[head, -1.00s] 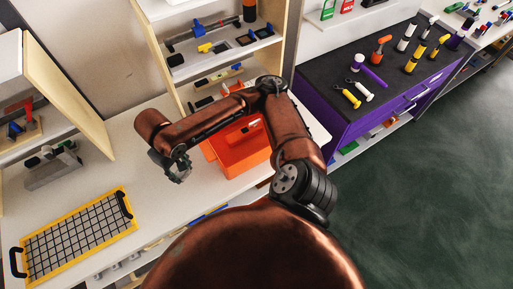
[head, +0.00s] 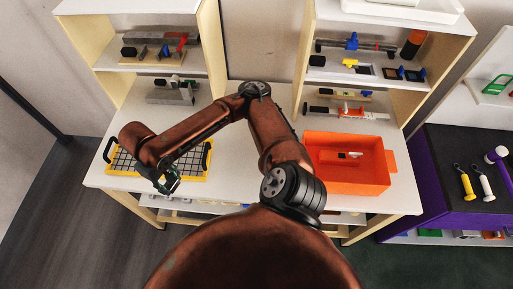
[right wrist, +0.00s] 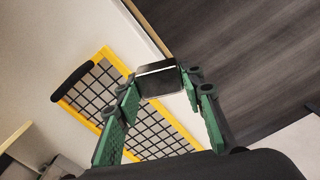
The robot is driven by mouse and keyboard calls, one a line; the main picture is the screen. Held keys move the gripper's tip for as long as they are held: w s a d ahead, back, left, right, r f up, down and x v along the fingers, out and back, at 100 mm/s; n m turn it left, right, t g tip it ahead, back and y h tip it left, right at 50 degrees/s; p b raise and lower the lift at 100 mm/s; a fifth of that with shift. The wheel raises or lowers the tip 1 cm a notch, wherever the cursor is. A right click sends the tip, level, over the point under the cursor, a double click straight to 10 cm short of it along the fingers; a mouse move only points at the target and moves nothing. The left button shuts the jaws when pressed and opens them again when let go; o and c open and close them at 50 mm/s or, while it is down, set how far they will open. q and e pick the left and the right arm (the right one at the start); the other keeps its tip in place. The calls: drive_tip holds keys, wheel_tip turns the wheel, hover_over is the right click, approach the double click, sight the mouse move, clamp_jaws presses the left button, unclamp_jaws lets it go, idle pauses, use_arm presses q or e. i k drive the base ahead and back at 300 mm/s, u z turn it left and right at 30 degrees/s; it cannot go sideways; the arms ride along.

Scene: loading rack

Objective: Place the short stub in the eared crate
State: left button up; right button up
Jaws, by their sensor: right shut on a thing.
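My right gripper (head: 168,184) hangs above the front edge of the yellow wire-grid tray in the head view. In the right wrist view its green fingers (right wrist: 162,100) are shut on a short dark piece with a pale edge, which I take for the short stub (right wrist: 157,79). The stub is too small to make out in the head view. The orange crate (head: 385,183), with a flat ear at its right end, stands on the right of the bench, well away from the gripper. It fits the eared crate. My left gripper is not in view.
The yellow grid tray (head: 207,165) with black handles lies on the bench's left. The white bench (head: 240,180) is clear between tray and crate. Shelf units (head: 222,50) with tools rise behind. A purple cabinet (head: 445,190) stands at right.

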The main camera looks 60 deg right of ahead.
sight(339, 180)
drive_tip(key=u, duration=0.5)
drive_tip(key=k, duration=1)
drive_tip(key=z, duration=1.7)
